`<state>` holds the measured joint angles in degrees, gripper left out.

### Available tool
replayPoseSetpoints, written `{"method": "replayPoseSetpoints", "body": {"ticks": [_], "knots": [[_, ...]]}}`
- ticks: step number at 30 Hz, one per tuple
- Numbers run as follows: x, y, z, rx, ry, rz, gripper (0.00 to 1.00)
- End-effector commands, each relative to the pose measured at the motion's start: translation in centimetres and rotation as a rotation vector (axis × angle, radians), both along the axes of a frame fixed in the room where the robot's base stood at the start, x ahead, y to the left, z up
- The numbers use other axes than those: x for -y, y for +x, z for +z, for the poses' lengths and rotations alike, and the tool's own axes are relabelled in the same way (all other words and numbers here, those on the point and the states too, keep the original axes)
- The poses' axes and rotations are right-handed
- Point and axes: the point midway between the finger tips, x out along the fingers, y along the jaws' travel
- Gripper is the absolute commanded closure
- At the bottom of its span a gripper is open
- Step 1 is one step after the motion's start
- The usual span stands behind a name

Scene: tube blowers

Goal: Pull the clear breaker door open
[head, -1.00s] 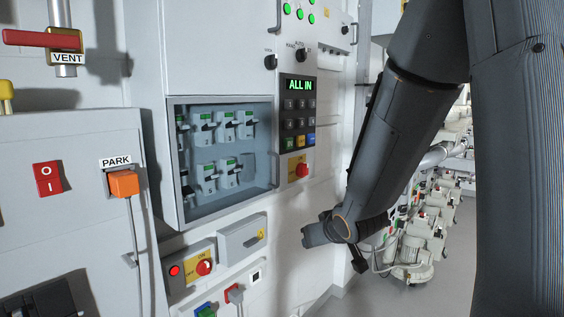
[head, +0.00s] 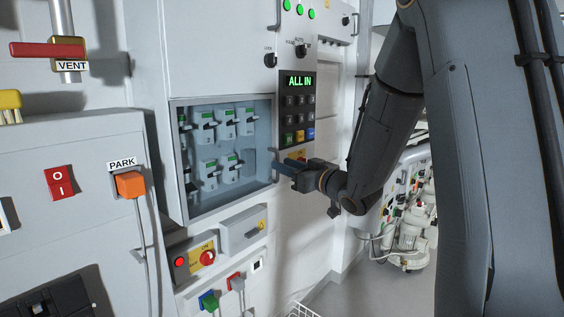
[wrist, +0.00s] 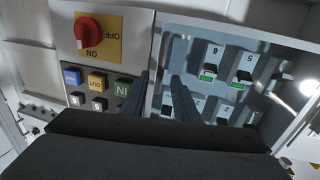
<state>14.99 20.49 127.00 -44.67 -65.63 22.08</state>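The clear breaker door (head: 228,150) is shut over a recessed grey breaker box on the white cabinet. Two rows of pale breakers with green marks show through it in the head view. My gripper (head: 277,166) is at the right edge of the door, below the keypad. In the wrist view its two dark fingers (wrist: 159,82) are apart and straddle the strip along the edge of the breaker box (wrist: 290,42). The door's handle is mostly hidden by the fingers, and I cannot tell whether they touch it.
A keypad panel (head: 296,108) reading "ALL IN" is just above my gripper. A red rotary switch (wrist: 88,30) is close to the fingers. A grey box (head: 242,232) and a red-knob switch box (head: 196,258) sit below the door.

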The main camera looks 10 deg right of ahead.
Motion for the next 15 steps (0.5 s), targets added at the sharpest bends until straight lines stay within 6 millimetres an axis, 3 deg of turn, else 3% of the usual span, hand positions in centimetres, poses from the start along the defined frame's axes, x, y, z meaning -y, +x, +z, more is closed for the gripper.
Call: {"method": "replayPoseSetpoints", "body": {"ticks": [6, 15], "knots": [[-0.8, 1.7, 0.1, 0.0, -0.001, 0.0, 0.72], [-0.9, 2.0, 0.0, 0.0, -0.001, -0.001, 0.72]]}}
